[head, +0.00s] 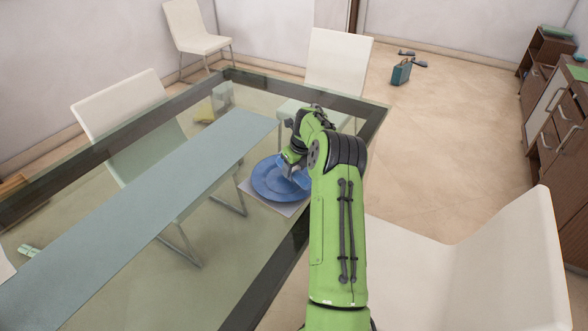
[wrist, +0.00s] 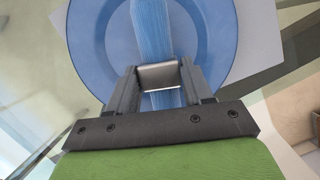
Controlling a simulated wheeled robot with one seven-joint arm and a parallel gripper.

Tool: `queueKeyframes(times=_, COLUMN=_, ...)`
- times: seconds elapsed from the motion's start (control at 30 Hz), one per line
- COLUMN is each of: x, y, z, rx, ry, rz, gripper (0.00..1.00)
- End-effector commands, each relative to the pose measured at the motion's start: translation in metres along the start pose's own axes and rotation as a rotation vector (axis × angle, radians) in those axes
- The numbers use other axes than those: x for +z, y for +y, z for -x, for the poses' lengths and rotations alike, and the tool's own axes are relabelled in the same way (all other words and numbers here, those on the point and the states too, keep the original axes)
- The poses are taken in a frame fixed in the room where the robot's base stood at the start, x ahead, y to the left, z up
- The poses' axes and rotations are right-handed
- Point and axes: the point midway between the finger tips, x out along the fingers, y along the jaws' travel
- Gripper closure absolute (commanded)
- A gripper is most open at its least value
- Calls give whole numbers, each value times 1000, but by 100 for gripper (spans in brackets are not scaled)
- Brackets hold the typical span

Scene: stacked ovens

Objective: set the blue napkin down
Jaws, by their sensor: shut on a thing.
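The blue napkin (wrist: 153,32) is a long folded strip with a shiny metal ring (wrist: 158,76) around it. My gripper (wrist: 160,80) is shut on it at the ring, with one finger on each side. The napkin lies over the middle of a blue plate (wrist: 95,40) in the wrist view; I cannot tell whether it touches the plate. In the head view, the blue plate (head: 268,184) sits near the right edge of the glass table, and my arm hides part of it and most of the napkin.
The plate rests on a pale placemat (head: 289,209) on the glass table (head: 150,255). A grey-blue runner (head: 150,200) crosses the table. White chairs stand around it, one close at the right (head: 500,265) and one behind the plate (head: 338,62). Open floor lies at the right.

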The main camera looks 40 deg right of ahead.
Motion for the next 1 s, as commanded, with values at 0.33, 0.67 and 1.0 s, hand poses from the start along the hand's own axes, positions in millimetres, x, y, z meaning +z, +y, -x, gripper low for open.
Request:
queueKeyframes(times=0.33, x=-2, y=0, z=-7, rx=2, ry=0, rz=2, gripper=85)
queueKeyframes(times=0.67, x=-2, y=0, z=-6, rx=1, ry=0, rz=2, gripper=24)
queueKeyframes(times=1.0, x=2, y=0, z=40, rx=-1, ry=-3, rz=3, gripper=24)
